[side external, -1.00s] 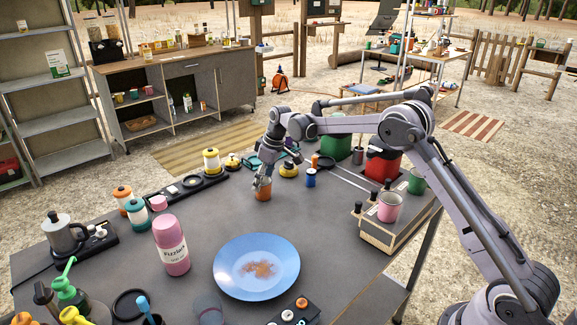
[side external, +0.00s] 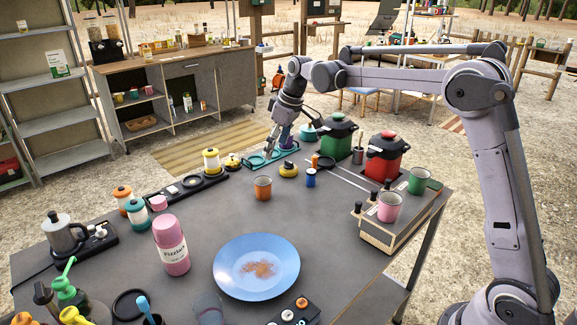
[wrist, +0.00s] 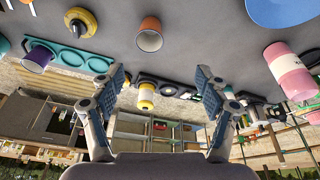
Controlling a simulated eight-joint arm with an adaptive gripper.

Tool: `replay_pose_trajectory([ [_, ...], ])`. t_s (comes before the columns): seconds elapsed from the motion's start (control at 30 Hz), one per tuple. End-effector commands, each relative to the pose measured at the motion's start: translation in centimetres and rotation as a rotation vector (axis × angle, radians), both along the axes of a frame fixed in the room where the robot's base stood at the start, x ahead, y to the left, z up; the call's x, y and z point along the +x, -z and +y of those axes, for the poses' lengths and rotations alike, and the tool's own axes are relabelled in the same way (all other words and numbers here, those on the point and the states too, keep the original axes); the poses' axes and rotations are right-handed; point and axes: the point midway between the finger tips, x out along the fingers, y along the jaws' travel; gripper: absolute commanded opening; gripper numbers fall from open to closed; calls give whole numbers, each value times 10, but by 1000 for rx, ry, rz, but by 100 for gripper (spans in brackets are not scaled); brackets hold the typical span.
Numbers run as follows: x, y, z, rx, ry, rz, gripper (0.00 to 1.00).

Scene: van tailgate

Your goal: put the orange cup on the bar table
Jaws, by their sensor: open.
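The orange cup (side external: 263,188) stands upright on the dark grey table (side external: 210,225), behind the blue plate. In the wrist view the orange cup (wrist: 150,36) is at the upper middle, with its open rim showing and nothing touching it. My gripper (side external: 275,150) is above the far edge of the table, behind and above the cup. In the wrist view my gripper (wrist: 160,74) has its two fingers wide apart with nothing between them. I cannot tell for certain which surface is called the bar table.
A blue plate (side external: 256,267) and a pink bottle (side external: 171,245) stand nearer the camera. A yellow-lidded jar (side external: 212,161), a blue can (side external: 311,178) and red (side external: 384,157) and green (side external: 337,137) containers are around. A wooden cabinet (side external: 180,90) stands behind.

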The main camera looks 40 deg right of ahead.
Motion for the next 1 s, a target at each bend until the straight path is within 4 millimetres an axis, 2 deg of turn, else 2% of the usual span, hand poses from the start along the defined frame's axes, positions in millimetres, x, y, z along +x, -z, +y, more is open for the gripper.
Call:
replay_pose_trajectory([
  [0.03,-16,-10,5,-2,16,-13,75],
  [0.2,-62,-32,17,-1,79,-57,75],
  [0.47,-141,-44,32,9,170,-127,75],
  [0.67,-201,-34,41,24,236,-184,75],
  [0.8,-242,-18,45,39,281,-224,75],
  [1.0,-286,10,49,64,332,-274,75],
])
